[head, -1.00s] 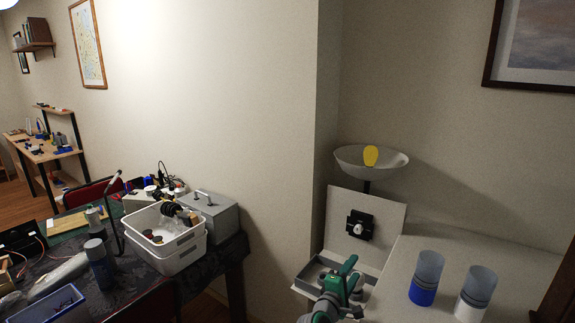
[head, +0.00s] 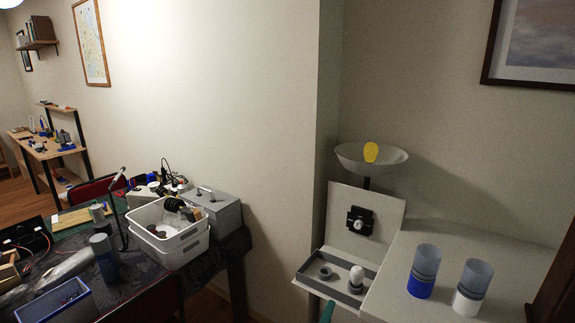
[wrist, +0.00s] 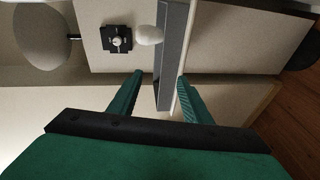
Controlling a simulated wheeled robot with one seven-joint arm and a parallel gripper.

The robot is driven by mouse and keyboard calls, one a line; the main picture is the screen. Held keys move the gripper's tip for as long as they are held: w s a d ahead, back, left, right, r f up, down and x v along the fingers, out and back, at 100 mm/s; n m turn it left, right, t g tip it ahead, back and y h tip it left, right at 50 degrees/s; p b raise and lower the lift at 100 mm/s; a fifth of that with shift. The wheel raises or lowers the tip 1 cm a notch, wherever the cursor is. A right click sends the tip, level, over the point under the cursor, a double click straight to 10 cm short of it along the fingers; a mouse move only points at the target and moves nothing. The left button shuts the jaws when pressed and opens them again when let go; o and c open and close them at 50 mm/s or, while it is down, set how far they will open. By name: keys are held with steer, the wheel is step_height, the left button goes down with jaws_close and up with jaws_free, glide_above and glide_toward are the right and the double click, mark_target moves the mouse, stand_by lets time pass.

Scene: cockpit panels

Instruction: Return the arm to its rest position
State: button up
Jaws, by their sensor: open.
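My gripper (wrist: 160,77) shows in the wrist view with two teal fingers spread apart and nothing between them. In the head view only a small teal piece of my arm (head: 327,312) shows at the bottom edge, below the grey tray (head: 313,284). The tray holds a white bulb-shaped piece (head: 356,274) standing in a dark base and an empty grey ring (head: 325,273). The white piece also shows in the wrist view (wrist: 149,34), beyond the fingers and apart from them. Most of my arm is hidden from the head view.
A light panel with a black switch plate (head: 360,221) stands behind the tray. A bowl (head: 350,157) with a yellow disc (head: 371,152) is above it. A blue-based cup (head: 422,272) and a white-based cup (head: 473,287) stand on the right counter. A cluttered table is at left.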

steer(key=s+a+f+m+y, duration=0.2)
steer(key=s+a+f, duration=0.2)
steer(key=s, duration=0.5)
steer(key=s+a+f+m+y, duration=0.15)
steer(key=s+a+f, duration=0.25)
steer(key=s, duration=0.6)
steer(key=s+a+f+m+y, duration=0.15)
steer(key=s+a+f, duration=0.25)
steer(key=s, duration=0.5)
steer(key=s+r+m, duration=0.3)
steer(key=s+r, duration=0.3)
steer(key=s, duration=0.6)
steer(key=s+r+m+y, duration=0.1)
steer(key=s+r+m, duration=0.3)
steer(key=s, duration=0.9)
step_height(320, 180, up, 2)
steer(key=shift+s+a+r, duration=0.1)
steer(key=shift+s+a, duration=0.05)
steer(key=shift+s, duration=0.15)
